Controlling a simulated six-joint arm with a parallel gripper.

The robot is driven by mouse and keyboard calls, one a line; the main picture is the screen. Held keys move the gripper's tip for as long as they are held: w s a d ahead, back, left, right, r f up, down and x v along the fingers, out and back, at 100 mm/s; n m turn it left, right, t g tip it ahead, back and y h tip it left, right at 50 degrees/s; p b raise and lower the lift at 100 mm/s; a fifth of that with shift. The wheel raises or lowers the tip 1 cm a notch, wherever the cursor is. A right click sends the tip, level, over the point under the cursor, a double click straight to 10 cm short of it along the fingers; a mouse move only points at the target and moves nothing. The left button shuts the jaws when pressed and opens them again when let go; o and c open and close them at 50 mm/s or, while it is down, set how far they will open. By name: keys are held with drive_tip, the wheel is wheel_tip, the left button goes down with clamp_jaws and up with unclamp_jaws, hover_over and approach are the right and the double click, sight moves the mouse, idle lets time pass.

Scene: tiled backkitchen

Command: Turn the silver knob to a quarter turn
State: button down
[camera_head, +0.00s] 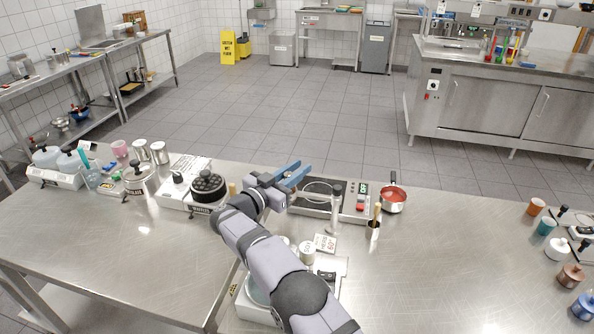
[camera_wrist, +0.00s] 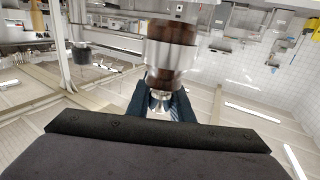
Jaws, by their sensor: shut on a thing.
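In the wrist view, the two blue fingers (camera_wrist: 161,106) close from both sides on a small silver piece, apparently the silver knob (camera_wrist: 160,97). Directly above it is a cylinder with silver and brown bands (camera_wrist: 170,55); whether they are joined is unclear. In the head view, my gripper hides the knob. I cannot read the knob's angle.
A digital-display unit (camera_head: 362,191) and a red pot (camera_head: 393,198) are to the right. A waffle maker (camera_head: 208,188) stands left of my arm. A white scale (camera_head: 254,296) and small labelled jars lie nearer. The right half of the table (camera_head: 450,260) is mostly clear.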

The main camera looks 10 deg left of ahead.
sight(285, 178)
drive_tip(key=shift+r, duration=0.1)
drive_tip(key=c, duration=1.6)
unclamp_jaws()
drive_tip(key=shift+o, duration=0.2)
drive_tip(key=shift+s, duration=0.1)
drive_tip(key=b+v, duration=0.2)
drive_tip(key=v, duration=0.3)
drive_tip(key=shift+s+a, duration=0.2)
drive_tip(key=shift+s, duration=0.05)
drive_tip(key=shift+v, duration=0.85)
